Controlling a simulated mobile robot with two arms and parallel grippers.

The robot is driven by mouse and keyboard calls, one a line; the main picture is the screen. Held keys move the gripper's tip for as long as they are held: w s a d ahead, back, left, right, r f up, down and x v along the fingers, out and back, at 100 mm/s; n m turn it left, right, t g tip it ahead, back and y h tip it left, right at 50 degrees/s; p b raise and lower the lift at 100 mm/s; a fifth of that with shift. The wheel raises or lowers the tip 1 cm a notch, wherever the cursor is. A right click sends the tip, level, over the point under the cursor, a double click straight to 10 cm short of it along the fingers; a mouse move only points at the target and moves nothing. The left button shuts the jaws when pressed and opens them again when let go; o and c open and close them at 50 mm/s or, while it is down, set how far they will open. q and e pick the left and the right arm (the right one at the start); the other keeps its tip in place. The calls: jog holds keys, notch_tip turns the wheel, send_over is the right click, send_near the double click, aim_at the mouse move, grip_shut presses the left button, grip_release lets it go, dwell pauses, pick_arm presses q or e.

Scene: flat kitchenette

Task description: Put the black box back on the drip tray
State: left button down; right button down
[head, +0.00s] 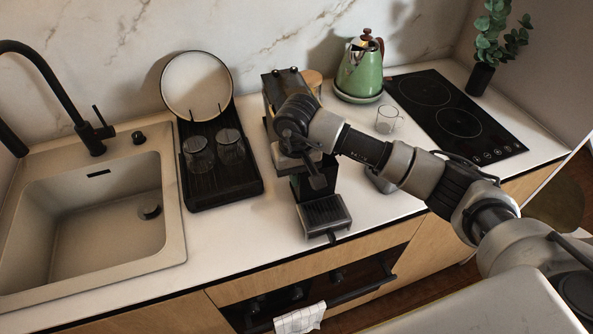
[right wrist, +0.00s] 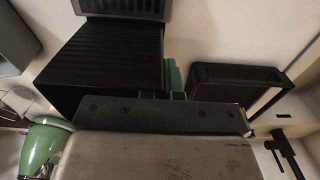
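The black box (right wrist: 100,62) has ribbed sides and fills the upper left of the right wrist view. In the head view, its dark body (head: 322,178) shows partly under my right gripper (head: 312,172), just behind the drip tray. The drip tray (head: 326,214) is a grey block with a dark slatted top, at the counter's front edge; its dark grille (right wrist: 124,7) shows at the top of the wrist view. My right gripper points down over the box. A narrow green part (right wrist: 173,76) shows beside the box. My left gripper is not in view.
The coffee machine (head: 270,92) stands behind my right gripper. A dish rack (head: 250,180) with two glasses and a plate is on the left, next to the sink (head: 85,225). A green kettle (head: 358,72), a glass mug (head: 387,120) and a cooktop (head: 455,100) are on the right.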

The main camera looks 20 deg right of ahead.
jog(key=shift+f, duration=0.25)
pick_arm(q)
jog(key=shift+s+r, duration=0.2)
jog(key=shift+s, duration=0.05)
pick_arm(e)
jog(key=shift+f, duration=0.1)
jog(key=shift+f, duration=0.15)
jog(key=c, duration=1.8)
grip_release()
jog(key=shift+b, duration=0.3)
jog(key=o, duration=0.4)
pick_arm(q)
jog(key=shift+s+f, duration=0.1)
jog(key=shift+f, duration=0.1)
pick_arm(e)
jog(key=shift+o, duration=0.2)
